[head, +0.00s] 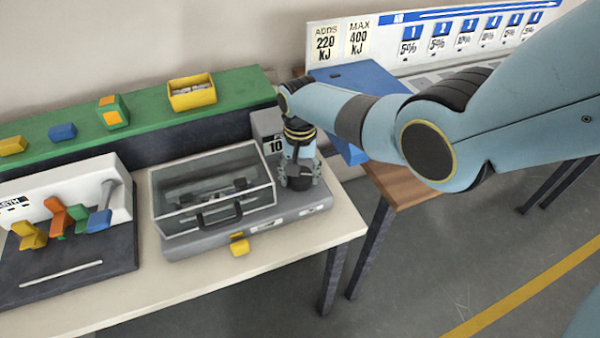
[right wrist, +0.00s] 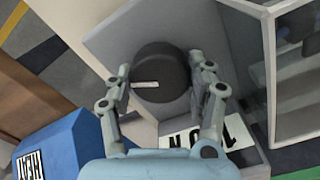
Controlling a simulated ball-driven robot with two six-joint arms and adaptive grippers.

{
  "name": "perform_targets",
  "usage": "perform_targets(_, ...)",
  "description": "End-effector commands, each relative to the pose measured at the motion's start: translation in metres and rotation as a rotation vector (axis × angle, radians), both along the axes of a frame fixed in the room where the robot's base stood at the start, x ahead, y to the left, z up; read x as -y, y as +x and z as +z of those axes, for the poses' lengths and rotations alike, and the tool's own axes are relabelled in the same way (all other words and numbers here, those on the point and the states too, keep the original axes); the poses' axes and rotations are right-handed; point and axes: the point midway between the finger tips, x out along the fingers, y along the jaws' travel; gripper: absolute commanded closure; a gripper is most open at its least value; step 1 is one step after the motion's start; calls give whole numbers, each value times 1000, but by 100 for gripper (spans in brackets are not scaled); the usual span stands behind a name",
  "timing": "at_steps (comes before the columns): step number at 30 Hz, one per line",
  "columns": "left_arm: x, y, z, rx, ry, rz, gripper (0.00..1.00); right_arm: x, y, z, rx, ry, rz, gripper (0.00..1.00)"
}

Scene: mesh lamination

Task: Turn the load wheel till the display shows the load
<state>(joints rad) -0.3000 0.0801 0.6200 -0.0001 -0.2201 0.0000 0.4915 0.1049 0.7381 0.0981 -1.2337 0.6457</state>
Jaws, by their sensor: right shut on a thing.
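The load wheel (right wrist: 165,66) is a dark round knob with a pale pointer line, on the grey top of the test machine (head: 190,242). My right gripper (head: 298,184) comes down over it from above, hiding most of the wheel in the head view. In the right wrist view its two fingers (right wrist: 160,84) stand on opposite sides of the wheel, shut on it. The pointer line points toward the left finger there. My left gripper is out of view.
A clear-lidded box (head: 213,185) with a dark handle sits left of the wheel. A yellow block (head: 239,246) is at the machine's front. A green shelf (head: 150,107) with a yellow bin (head: 192,92) runs behind. A blue case (head: 360,78) stands behind right.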

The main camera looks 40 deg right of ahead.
Motion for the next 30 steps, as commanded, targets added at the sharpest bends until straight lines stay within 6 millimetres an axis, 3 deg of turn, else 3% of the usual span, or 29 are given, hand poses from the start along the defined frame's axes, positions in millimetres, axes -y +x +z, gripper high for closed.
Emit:
perform_targets(2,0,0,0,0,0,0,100,0,1,1,3,-1,1,77)
perform_targets(3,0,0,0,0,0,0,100,0,1,1,3,-1,1,44)
perform_targets(9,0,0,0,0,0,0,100,0,1,0,2,-1,1,21)
perform_targets(20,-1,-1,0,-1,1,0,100,0,1,6,3,0,1,21)
perform_targets(26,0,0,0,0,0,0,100,0,1,33,5,0,1,21)
perform_targets(30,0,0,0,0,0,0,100,1,1,65,6,-1,1,21)
